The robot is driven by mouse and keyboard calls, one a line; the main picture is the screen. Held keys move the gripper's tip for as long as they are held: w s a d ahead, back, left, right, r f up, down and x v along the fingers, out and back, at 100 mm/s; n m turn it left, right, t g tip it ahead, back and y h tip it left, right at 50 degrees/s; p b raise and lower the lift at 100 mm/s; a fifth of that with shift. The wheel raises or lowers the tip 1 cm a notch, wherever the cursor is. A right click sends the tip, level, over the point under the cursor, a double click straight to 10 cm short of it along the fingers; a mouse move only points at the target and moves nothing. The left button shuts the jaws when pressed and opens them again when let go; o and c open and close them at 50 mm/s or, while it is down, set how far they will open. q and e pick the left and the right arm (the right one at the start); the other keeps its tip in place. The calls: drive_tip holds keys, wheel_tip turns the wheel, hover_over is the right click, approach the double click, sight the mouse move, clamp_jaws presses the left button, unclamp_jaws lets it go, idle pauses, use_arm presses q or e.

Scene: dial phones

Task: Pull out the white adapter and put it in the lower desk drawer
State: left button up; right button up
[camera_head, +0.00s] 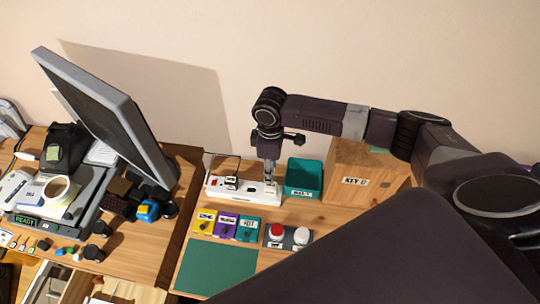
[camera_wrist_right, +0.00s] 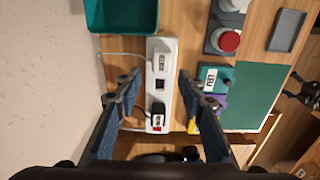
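A white power strip (camera_head: 215,191) lies near the wall on the right-hand desk; it also shows in the right wrist view (camera_wrist_right: 152,88). In the wrist view, a white adapter (camera_wrist_right: 162,62) with a small label sits on the strip's upper part, and a black plug (camera_wrist_right: 158,116) sits lower down. My right gripper (camera_wrist_right: 158,76) is open, one finger on each side of the strip, just below the white adapter in the picture. In the head view the right gripper (camera_head: 270,178) hangs over the strip's right end and hides the adapter. My left gripper is not in view. An open drawer (camera_head: 75,291) shows at the lower left.
A teal bin (camera_head: 304,178) and a wooden key box (camera_head: 362,172) stand right of the strip. Labelled switch blocks (camera_head: 227,224), a red button (camera_head: 276,231) and a green mat (camera_head: 215,267) lie in front. A tilted monitor (camera_head: 110,110) stands on the left desk.

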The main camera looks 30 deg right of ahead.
drive_tip(key=shift+s+a+f+b, duration=0.1)
drive_tip(key=shift+s+f+b, duration=0.1)
drive_tip(key=shift+f+b, duration=1.25)
drive_tip(key=shift+b, duration=0.25)
wheel_tip(320, 180, down, 3)
drive_tip(key=b, duration=0.2)
drive_tip(key=shift+r+b, duration=0.2)
drive_tip(key=shift+b, duration=0.1)
wheel_tip(320, 180, down, 2)
drive_tip(key=shift+f, duration=0.25)
drive_tip(key=shift+f+b, duration=0.3)
drive_tip(key=shift+f, duration=0.05)
drive_tip(key=shift+c, duration=0.2)
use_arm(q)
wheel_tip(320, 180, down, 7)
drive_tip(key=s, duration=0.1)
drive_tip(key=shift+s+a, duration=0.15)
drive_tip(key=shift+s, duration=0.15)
use_arm(e)
drive_tip(key=c, duration=0.7)
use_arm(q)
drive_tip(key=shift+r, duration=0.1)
use_arm(e)
drive_tip(key=shift+o, duration=0.2)
drive_tip(key=shift+w, duration=0.1)
